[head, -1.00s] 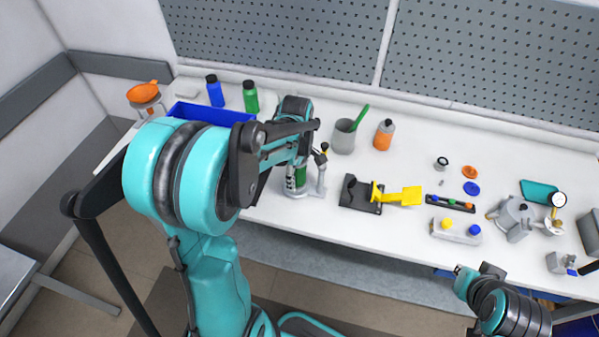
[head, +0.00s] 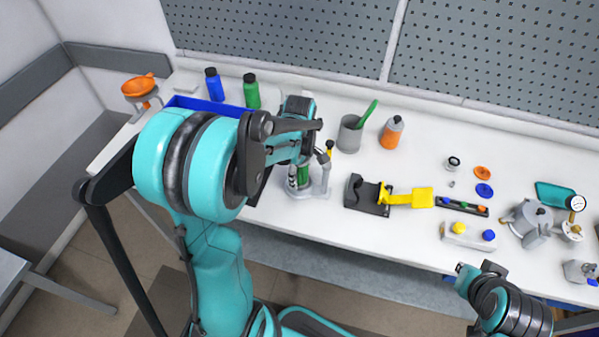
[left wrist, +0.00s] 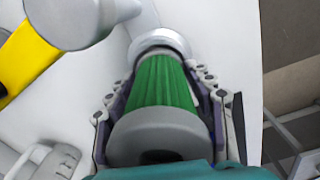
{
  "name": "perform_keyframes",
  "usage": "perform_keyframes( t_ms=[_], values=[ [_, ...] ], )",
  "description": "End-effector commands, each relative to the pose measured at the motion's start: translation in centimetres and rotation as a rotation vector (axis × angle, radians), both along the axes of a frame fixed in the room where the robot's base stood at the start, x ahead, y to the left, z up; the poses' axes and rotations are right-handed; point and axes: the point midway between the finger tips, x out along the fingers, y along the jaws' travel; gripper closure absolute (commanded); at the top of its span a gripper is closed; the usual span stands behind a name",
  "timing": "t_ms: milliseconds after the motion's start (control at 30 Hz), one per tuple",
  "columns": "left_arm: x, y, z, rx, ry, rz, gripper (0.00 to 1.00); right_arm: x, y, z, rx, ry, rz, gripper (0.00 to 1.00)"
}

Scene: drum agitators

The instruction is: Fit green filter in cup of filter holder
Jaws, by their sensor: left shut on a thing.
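The green filter (left wrist: 165,85) is a ribbed green cylinder with a wide grey end cap. It is between the fingers of my left gripper (left wrist: 160,110), which is shut on it. In the left wrist view a silvery round rim (left wrist: 160,40) lies at the filter's far end; I cannot tell whether the filter sits inside it. In the head view the filter (head: 303,175) shows below my left gripper (head: 302,165), upright over the grey filter holder (head: 322,190). The holder's cup is largely hidden.
A yellow-handled part (left wrist: 20,60) is close to the left of the gripper. A black and yellow device (head: 368,195) stands right of the holder. A grey cup (head: 349,136), an orange bottle (head: 391,133) and a blue tray (head: 205,105) are behind.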

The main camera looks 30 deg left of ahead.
Motion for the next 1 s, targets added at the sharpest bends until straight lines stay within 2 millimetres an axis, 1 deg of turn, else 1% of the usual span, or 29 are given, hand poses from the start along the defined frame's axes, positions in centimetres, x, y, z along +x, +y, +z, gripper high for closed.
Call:
perform_keyframes(
  t_ms=[67, 467, 733, 1000],
  values=[
    [0.02, 0.00, -0.30, 0.000, 0.000, 0.000, 0.77, 0.01, 0.00, -0.25, 0.000, 0.000, 0.000, 1.00],
    [0.02, 0.00, -0.23, 0.000, 0.000, 0.000, 0.77, 0.01, 0.00, -0.17, 0.000, 0.000, 0.000, 1.00],
    [0.08, -0.05, -0.79, 0.000, 0.000, 0.000, 0.77, 0.01, 0.00, -0.72, 0.000, 0.000, 0.000, 1.00],
    [0.07, -0.05, -0.71, 0.000, 0.000, 0.000, 0.77, 0.02, 0.00, -0.64, 0.000, 0.000, 0.000, 1.00]
  ],
)
